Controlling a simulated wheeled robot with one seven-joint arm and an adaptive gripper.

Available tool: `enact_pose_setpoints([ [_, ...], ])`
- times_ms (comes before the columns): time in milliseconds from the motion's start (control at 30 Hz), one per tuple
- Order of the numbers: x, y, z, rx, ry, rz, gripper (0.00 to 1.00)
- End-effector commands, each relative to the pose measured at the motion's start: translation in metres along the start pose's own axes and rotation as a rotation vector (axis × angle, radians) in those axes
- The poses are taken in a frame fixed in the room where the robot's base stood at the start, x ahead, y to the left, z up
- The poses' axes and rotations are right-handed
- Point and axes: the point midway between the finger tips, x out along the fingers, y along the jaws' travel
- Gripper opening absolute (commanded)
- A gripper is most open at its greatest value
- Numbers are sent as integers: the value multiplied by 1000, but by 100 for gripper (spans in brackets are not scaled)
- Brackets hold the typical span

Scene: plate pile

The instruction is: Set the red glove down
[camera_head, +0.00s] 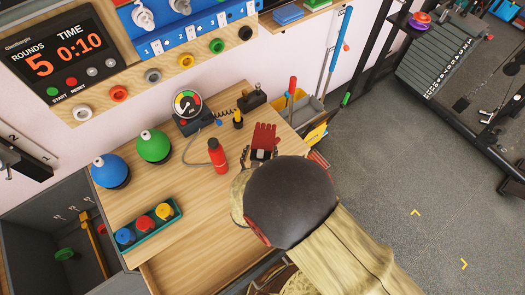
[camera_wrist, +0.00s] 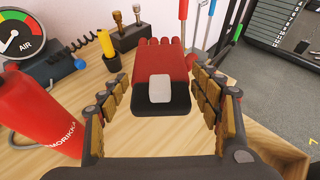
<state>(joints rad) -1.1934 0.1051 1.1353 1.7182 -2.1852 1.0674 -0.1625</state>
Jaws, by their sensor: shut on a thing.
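The red glove (camera_head: 264,135) has a black cuff with a pale patch. In the wrist view the glove (camera_wrist: 163,62) is between the two fingers of my gripper (camera_wrist: 160,90), fingers of the hand pointing away from me. My gripper (camera_head: 262,155) is shut on it, near the right end of the wooden table (camera_head: 200,205). The glove is over the table top; I cannot tell whether it touches the wood. My own arm hides part of the table's right side in the head view.
A red bottle (camera_head: 217,155) stands just left of the glove, close to my gripper. An air gauge (camera_head: 187,103) and a yellow-topped tool (camera_head: 238,119) are behind it. Green (camera_head: 154,146) and blue (camera_head: 110,171) balls and a teal tray (camera_head: 150,233) are farther left. Bare wood lies between.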

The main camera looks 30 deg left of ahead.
Motion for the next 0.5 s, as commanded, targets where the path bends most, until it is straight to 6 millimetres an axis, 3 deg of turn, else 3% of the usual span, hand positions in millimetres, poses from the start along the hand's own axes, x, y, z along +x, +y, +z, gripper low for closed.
enact_pose_setpoints([
  [33, 15, 0, -4, 2, -1, -3, 36],
  [200, 49, 2, -21, 0, 0, -2, 36],
  [500, 74, 5, -32, 1, 0, 0, 36],
])
